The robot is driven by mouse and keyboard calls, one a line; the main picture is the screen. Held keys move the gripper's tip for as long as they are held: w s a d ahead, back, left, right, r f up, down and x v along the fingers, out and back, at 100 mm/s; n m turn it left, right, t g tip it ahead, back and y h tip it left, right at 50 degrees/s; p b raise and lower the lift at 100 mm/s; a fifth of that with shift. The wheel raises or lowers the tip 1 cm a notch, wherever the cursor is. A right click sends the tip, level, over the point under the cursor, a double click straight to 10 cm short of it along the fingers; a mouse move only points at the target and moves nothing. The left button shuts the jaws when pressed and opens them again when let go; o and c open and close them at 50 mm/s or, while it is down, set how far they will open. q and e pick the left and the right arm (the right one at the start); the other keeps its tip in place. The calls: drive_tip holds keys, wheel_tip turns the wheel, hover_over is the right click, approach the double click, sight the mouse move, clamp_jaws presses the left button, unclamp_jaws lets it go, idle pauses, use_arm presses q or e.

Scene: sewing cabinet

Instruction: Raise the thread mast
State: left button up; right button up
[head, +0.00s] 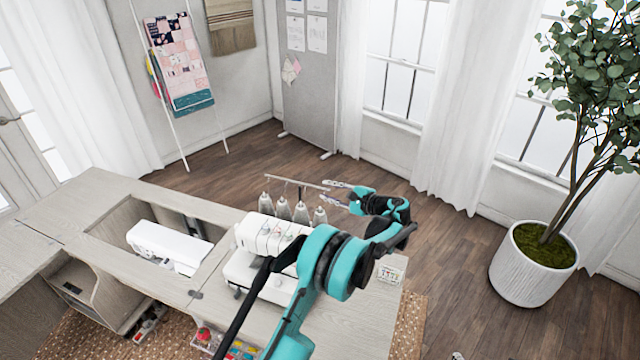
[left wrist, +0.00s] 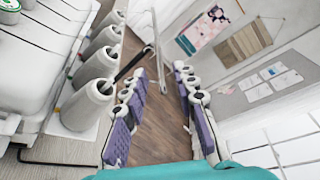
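The white serger (head: 268,236) stands on the cabinet top, with several grey thread cones (head: 283,209) behind it. The thread mast (head: 285,181) is a thin crossbar on a dark pole, just above the cone tops. My left gripper (head: 324,191) is at the right end of the crossbar, fingers apart. In the left wrist view the crossbar (left wrist: 154,35) runs into the gap between the open fingers (left wrist: 155,80), with no clear contact on either side. The dark pole (left wrist: 132,63) passes beside the left finger. My right gripper is at most a small grey tip (head: 457,356) at the bottom edge.
A white sewing machine (head: 168,246) sits in the cabinet (head: 70,212) well on the left. A small box of clips (head: 390,274) lies near the right edge. A potted tree (head: 533,265) stands at right. The floor behind the cabinet is clear.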

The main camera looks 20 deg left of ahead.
sight(317, 187)
use_arm(q)
drive_tip(key=x, duration=0.6)
drive_tip(key=shift+w+a+f, duration=0.1)
drive_tip(key=shift+a, duration=0.3)
clamp_jaws()
